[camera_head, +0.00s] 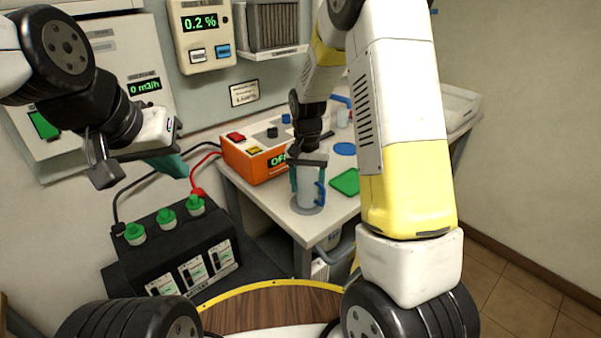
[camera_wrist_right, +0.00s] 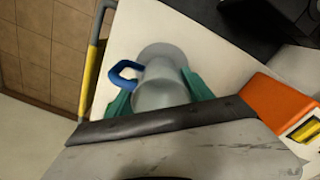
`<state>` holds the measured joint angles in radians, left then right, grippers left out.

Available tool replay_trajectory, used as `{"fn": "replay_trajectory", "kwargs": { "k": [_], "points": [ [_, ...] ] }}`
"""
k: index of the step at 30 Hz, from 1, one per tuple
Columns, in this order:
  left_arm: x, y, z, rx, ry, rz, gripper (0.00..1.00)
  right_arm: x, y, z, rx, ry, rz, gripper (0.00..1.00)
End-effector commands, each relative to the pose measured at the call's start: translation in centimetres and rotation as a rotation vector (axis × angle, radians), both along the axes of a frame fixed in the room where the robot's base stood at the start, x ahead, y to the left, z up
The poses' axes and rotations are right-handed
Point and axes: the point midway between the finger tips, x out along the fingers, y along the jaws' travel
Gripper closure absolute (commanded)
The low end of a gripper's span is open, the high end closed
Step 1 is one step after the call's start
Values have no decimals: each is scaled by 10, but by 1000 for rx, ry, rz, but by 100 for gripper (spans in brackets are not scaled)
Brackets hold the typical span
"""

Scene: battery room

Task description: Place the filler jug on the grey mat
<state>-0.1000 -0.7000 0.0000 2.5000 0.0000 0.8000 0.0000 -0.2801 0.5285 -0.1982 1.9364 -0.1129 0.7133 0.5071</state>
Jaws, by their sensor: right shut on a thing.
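The filler jug (camera_head: 309,190) is a pale, see-through grey vessel with a blue handle, upright near the front corner of the bench. The round grey mat (camera_head: 300,209) shows around its foot. The jug stands over the mat; I cannot tell whether its base touches. My right gripper (camera_head: 307,178) is shut on the jug, with a teal finger on each side. In the right wrist view the jug (camera_wrist_right: 158,88) sits between the fingers (camera_wrist_right: 160,92), with the grey mat (camera_wrist_right: 163,50) beyond it. My left gripper (camera_head: 165,162) is empty in the air at left; its finger gap is unclear.
A green mat (camera_head: 346,183) and a blue round mat (camera_head: 345,149) lie on the bench (camera_head: 270,200). An orange charger (camera_head: 253,160) stands left of the jug. A black battery (camera_head: 175,250) with green caps and red and black cables is at lower left.

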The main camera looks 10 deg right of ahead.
Motion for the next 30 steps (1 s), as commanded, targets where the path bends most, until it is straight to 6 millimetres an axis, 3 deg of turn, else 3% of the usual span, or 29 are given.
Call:
{"fn": "replay_trajectory", "kwargs": {
  "k": [10,11,14,24,30],
  "points": [
    [0,0,0,0,0,0,100,0,0,-4,0,0,0,82],
    [0,0,0,0,0,0,100,0,0,-4,0,0,0,37],
    [0,0,0,0,0,0,100,0,0,-3,0,-1,0,19],
    [0,0,0,0,0,0,100,0,0,-1,0,-2,0,19],
    [0,0,0,0,0,0,100,2,1,25,1,-7,1,19]
  ]
}}
